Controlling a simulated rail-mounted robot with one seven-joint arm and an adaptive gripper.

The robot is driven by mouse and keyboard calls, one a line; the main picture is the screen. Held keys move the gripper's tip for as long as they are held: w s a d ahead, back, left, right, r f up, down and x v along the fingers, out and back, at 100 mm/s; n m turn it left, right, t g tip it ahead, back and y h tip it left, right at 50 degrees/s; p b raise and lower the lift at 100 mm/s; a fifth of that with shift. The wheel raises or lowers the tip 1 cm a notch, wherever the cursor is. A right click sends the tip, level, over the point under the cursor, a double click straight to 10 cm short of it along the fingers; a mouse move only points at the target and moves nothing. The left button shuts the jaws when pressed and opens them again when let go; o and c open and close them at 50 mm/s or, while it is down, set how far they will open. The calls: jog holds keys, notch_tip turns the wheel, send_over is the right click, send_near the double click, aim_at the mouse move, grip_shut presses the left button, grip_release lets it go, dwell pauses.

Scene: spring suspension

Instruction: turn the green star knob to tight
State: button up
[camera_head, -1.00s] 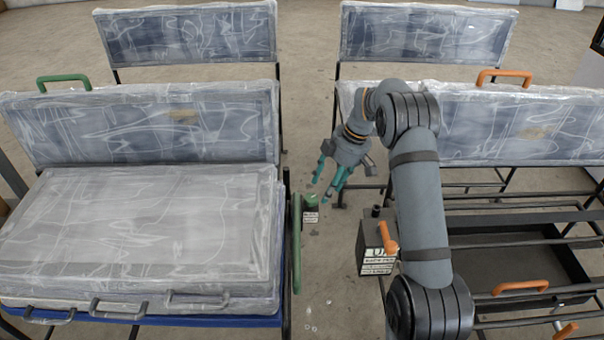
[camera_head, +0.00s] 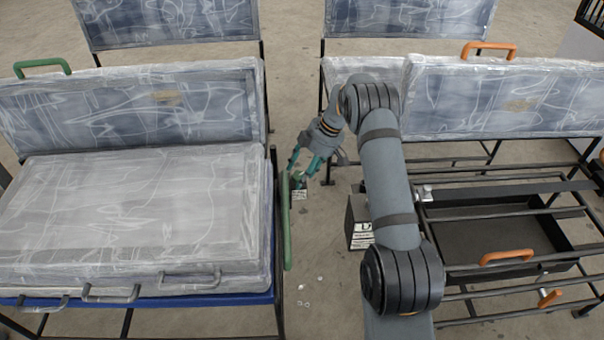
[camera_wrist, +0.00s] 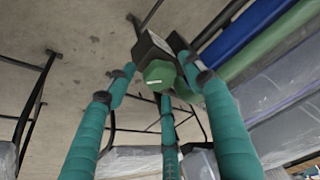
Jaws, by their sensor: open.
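The green knob (camera_wrist: 158,76) shows in the wrist view as a faceted green top with a small pale mark, next to a dark box (camera_wrist: 152,48). In the head view the knob (camera_head: 299,181) is small and partly hidden by my fingers; a white label (camera_head: 300,195) shows below it. My gripper (camera_head: 301,168) has teal fingers and is open. In the wrist view its fingers (camera_wrist: 166,82) are spread around the knob, with one tip at the left and one at the right. I cannot tell whether any finger touches it. The tight mark is not readable.
A wrapped bench seat (camera_head: 150,215) with a green side handle (camera_head: 286,228) stands close left of the knob. A dark labelled box (camera_head: 358,222) stands to the right, partly behind my arm. A black rack (camera_head: 500,190) with orange handles lies further right. Bare floor (camera_head: 325,285) shows between.

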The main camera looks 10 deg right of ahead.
jog(key=shift+c, duration=1.2)
jog(key=c, duration=0.9)
